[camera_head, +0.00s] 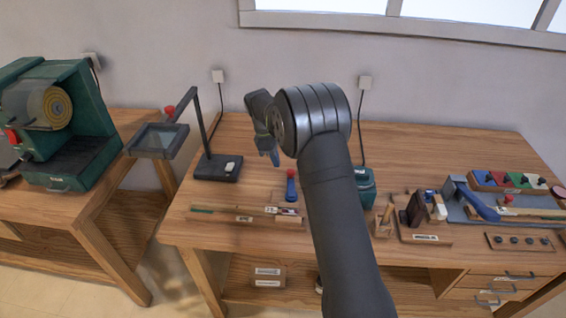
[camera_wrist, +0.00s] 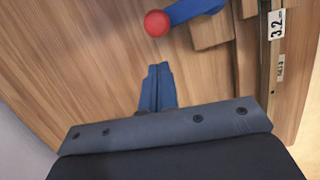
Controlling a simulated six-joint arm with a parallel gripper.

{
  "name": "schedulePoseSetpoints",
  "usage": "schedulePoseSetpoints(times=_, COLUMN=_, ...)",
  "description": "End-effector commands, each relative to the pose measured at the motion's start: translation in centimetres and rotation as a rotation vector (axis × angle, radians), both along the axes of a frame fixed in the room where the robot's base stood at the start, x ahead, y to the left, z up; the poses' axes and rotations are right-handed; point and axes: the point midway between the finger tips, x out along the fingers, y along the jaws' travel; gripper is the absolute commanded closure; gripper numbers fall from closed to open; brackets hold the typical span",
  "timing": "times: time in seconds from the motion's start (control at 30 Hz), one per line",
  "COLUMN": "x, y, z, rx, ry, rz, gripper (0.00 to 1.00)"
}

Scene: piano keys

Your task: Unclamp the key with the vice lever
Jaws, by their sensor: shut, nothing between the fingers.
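The vice lever is blue with a red ball knob (camera_wrist: 156,23). In the wrist view its blue arm (camera_wrist: 196,9) runs to the right from the knob, beside a wooden block (camera_wrist: 212,31). In the head view the lever (camera_head: 291,188) stands on the bench. My gripper (camera_head: 275,162) is above the bench, behind and left of the lever. In the wrist view my gripper's blue fingers (camera_wrist: 159,66) are together and empty, a little apart from the knob. A long narrow wooden piece (camera_head: 240,211), perhaps the key, lies left of the lever; I cannot see how it is clamped.
A black lamp stand (camera_head: 217,168) is at the bench's left. A green container (camera_head: 365,186) stands right of the lever, partly behind my arm. Tools and a grey tray (camera_head: 458,212) fill the right side. Bare wood lies between the lamp and lever.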

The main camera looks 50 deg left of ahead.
Motion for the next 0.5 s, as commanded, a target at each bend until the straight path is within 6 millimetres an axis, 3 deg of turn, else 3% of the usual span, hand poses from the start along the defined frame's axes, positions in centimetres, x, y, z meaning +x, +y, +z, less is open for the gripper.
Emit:
schedulePoseSetpoints(times=0.03, x=-0.8, y=1.0, z=0.5, rx=0.002, ry=-0.001, rz=0.005, gripper=1.00)
schedulePoseSetpoints(times=0.3, x=-1.3, y=1.9, z=6.8, rx=0.004, ry=-0.002, rz=0.000, gripper=1.00)
schedulePoseSetpoints(times=0.5, x=-1.7, y=2.3, z=9.5, rx=0.003, ry=-0.002, rz=0.001, gripper=1.00)
